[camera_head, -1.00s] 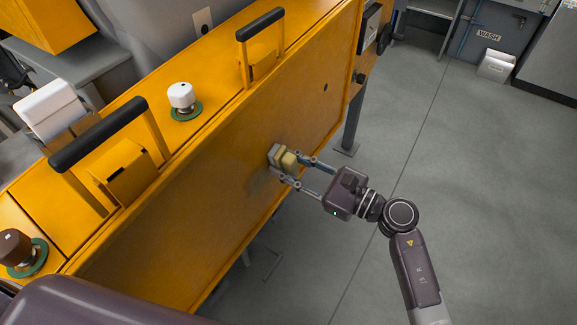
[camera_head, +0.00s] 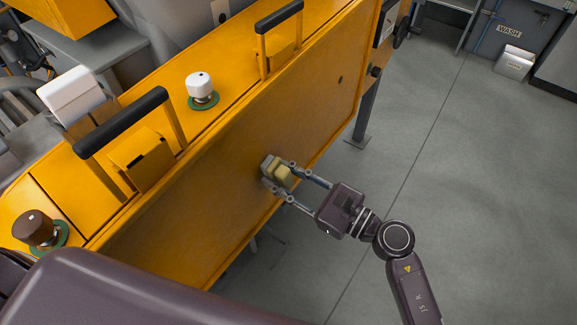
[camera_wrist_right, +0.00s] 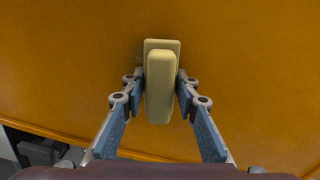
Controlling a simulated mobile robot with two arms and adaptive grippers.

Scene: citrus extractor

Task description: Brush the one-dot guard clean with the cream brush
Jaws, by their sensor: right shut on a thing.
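The cream brush (camera_head: 281,173) is held between the fingers of my right gripper (camera_head: 277,178). Its head is at the front face of the large orange guard panel (camera_head: 200,215), apparently touching it. The right wrist view shows the cream brush (camera_wrist_right: 161,85) upright between both fingers of the right gripper (camera_wrist_right: 160,95), with the orange panel (camera_wrist_right: 240,70) filling the background. The panel looks darker and brownish in parts, mostly lower left. A small dark round spot (camera_head: 340,79) is at its upper right; I cannot tell whether it is the guard's dot mark. My left gripper is not in view.
Black-topped handles (camera_head: 122,122) (camera_head: 279,16), a white knob (camera_head: 200,85) and a brown knob (camera_head: 35,228) stand on the machine's top edge. A white-topped block (camera_head: 70,93) is behind. A machine leg (camera_head: 364,118) stands right of the panel. Open grey floor (camera_head: 470,220) lies right.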

